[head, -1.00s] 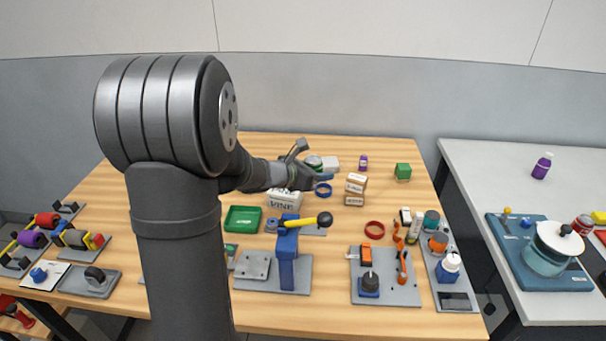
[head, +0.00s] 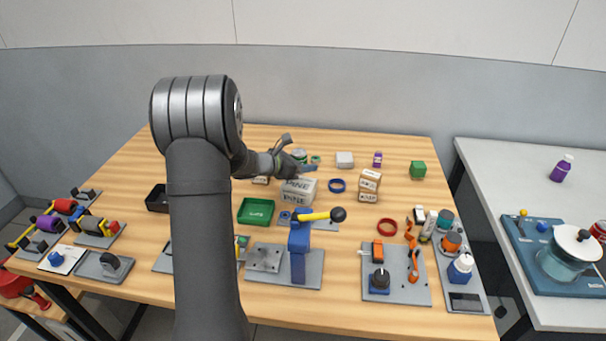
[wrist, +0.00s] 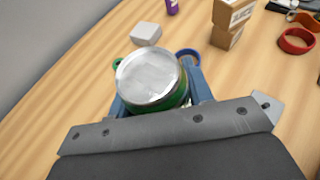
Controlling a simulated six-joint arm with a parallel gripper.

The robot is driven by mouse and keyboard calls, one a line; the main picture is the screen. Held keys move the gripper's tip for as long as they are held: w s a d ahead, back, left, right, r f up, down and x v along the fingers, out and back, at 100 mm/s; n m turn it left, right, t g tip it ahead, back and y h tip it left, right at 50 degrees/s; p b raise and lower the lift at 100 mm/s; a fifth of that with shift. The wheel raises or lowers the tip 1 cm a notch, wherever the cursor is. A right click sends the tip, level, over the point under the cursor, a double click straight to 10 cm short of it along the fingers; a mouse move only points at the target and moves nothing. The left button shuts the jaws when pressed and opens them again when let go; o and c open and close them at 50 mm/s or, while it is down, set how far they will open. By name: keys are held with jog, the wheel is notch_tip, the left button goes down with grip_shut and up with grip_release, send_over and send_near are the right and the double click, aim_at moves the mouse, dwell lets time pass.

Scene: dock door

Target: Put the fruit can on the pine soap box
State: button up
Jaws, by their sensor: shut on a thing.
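The fruit can (wrist: 150,74), with a silver lid and green side, stands between the blue fingers of my gripper (wrist: 160,98) in the wrist view. My gripper is shut on it. In the head view the can (head: 299,155) shows partly, behind my gripper (head: 303,165). The pine soap box (head: 298,191) is a pale box with PINE lettering, on the wooden table just in front of my gripper. The can appears behind and above the box in the picture; its height over the table is hard to tell. The box is not seen in the wrist view.
A white block (head: 345,160), a blue ring (head: 337,185) and stacked small cartons (head: 369,186) stand right of my gripper. A green tray (head: 256,211) and a fixture with a yellow lever (head: 316,216) lie in front of the box. Bare table lies at the back left.

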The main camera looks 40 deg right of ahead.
aim_at(303, 180)
jog(key=shift+f, duration=2.05)
jog(key=o, duration=1.2)
jog(key=shift+f, duration=0.15)
jog(key=shift+w+a+r, duration=0.1)
jog(key=shift+a+r, duration=0.2)
jog(key=v, duration=1.1)
jog(key=shift+a, duration=0.25)
